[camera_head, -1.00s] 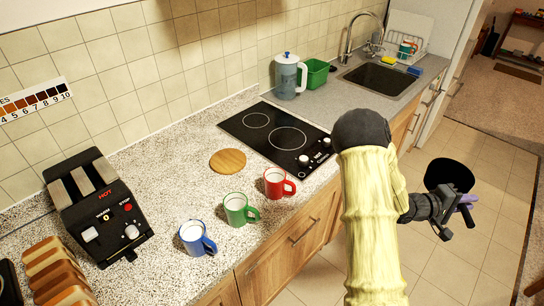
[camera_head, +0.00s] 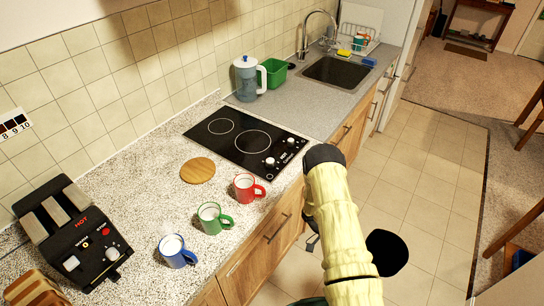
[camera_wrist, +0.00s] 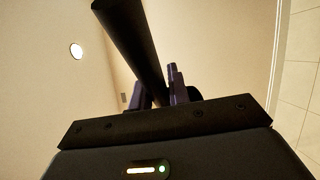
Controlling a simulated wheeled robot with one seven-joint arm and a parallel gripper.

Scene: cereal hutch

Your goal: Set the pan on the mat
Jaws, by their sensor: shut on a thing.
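The pan (camera_head: 387,252) is a black round shape held in the air over the floor, right of the counter, partly hidden behind my arm in the head view. The mat (camera_head: 198,170) is a round wooden disc lying bare on the speckled counter, left of the hob. My gripper (camera_wrist: 157,86) shows purple fingers in the wrist view, closed on a dark bar, which looks like the pan's handle (camera_wrist: 125,30). In the head view my arm hides most of the gripper.
Red (camera_head: 247,188), green (camera_head: 212,218) and blue (camera_head: 174,251) mugs stand along the counter's front edge near the mat. A black hob (camera_head: 240,140) lies right of the mat. A toaster (camera_head: 70,235) stands left. A jug (camera_head: 248,80) stands behind the hob.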

